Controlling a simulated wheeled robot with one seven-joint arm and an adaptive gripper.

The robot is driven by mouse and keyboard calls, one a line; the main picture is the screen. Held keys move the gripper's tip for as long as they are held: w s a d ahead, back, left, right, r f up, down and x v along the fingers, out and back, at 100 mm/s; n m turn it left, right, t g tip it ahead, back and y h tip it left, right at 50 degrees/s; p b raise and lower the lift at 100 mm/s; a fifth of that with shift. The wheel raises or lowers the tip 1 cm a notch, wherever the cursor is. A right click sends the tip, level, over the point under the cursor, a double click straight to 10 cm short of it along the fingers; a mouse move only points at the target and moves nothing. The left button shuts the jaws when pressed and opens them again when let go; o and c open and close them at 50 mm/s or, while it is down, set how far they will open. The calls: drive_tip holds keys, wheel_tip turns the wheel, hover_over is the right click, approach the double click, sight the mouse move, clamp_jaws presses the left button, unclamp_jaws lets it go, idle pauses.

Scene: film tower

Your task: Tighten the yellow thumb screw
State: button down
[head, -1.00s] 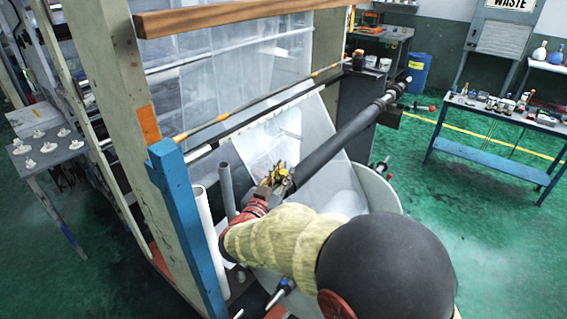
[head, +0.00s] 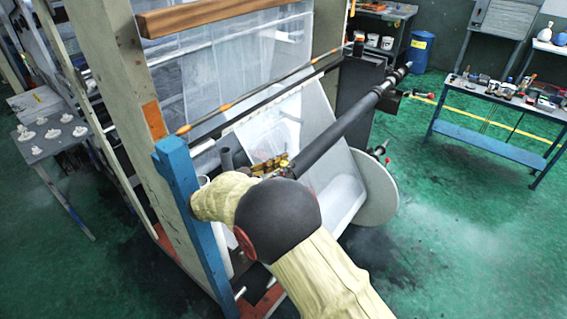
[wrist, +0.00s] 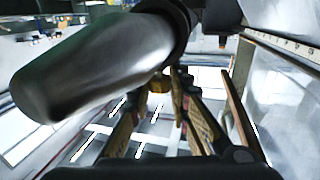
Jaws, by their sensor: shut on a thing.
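The yellow thumb screw (wrist: 158,82) shows as a small yellow piece under the dark bar in the wrist view. My gripper (wrist: 160,92) has its two yellow-and-black fingers closing in on it from both sides, shut on it. The fingertips partly hide the screw. In the head view my gripper (head: 270,165) is at the near end of the long dark bar (head: 345,130), mostly hidden behind my arm. The screw cannot be told apart from the fingers there.
A blue post (head: 190,220) stands close left of my arm. A translucent film sheet (head: 310,130) hangs below the bar, beside a pale round disc (head: 380,195). A blue bench (head: 495,140) with bottles stands at the right, with open green floor before it.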

drive_tip(key=shift+r, duration=0.15)
drive_tip(key=c, duration=1.7)
unclamp_jaws()
drive_tip(key=shift+o, duration=0.2)
drive_tip(key=shift+a, duration=0.1)
drive_tip(key=v, duration=1.1)
drive_tip(key=shift+s+a, duration=0.25)
drive_tip(key=shift+a, duration=0.05)
